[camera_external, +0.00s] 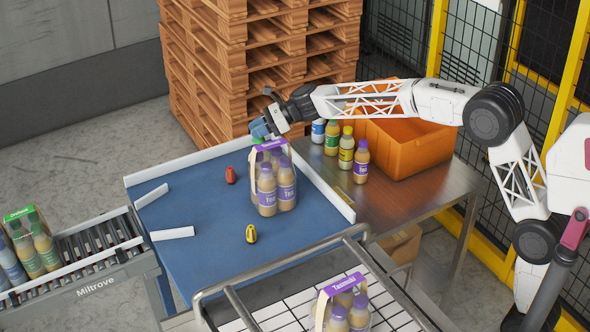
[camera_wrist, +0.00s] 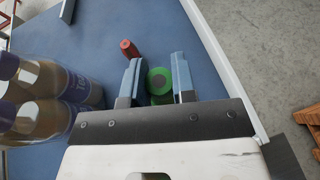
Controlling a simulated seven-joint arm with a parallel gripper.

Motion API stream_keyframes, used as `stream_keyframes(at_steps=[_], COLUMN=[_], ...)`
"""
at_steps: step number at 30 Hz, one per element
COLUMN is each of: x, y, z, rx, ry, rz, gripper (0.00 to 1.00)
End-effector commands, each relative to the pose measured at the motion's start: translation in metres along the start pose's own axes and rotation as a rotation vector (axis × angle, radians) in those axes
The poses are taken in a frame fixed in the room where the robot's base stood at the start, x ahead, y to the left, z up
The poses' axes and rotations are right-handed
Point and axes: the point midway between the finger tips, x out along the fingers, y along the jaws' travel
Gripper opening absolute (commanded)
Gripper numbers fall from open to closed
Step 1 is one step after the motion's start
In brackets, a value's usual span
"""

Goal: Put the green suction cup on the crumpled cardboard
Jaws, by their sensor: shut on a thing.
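My gripper (camera_external: 260,131) is above the far side of the blue table, just behind a pack of bottles. In the wrist view my gripper (camera_wrist: 158,80) has its two blue-grey fingers on either side of the green suction cup (camera_wrist: 159,77), which is round with a dark centre, and is shut on it. In the external view only a little green shows by the fingertips. I cannot make out the crumpled cardboard for certain; a brown cardboard box (camera_external: 402,243) sits under the metal table, partly hidden.
The bottle pack (camera_external: 277,190) stands close to my gripper, also at left in the wrist view (camera_wrist: 40,100). A red object (camera_external: 230,175) and a yellow one (camera_external: 251,234) lie on the blue table (camera_external: 195,240). Bottles and an orange crate (camera_external: 410,145) stand at right.

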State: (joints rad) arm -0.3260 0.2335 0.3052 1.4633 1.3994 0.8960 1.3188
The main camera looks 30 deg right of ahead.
Motion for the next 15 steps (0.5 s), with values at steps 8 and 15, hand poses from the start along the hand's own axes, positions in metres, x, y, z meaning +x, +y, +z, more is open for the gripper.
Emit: stream_keyframes(at_steps=[8, 15], x=[0.01, 0.012], y=[0.0, 0.0], z=[-0.025, -0.03], rx=[0.001, 0.0], ry=[0.001, 0.0], rz=[0.0, 0.0], gripper=[0.02, 0.02])
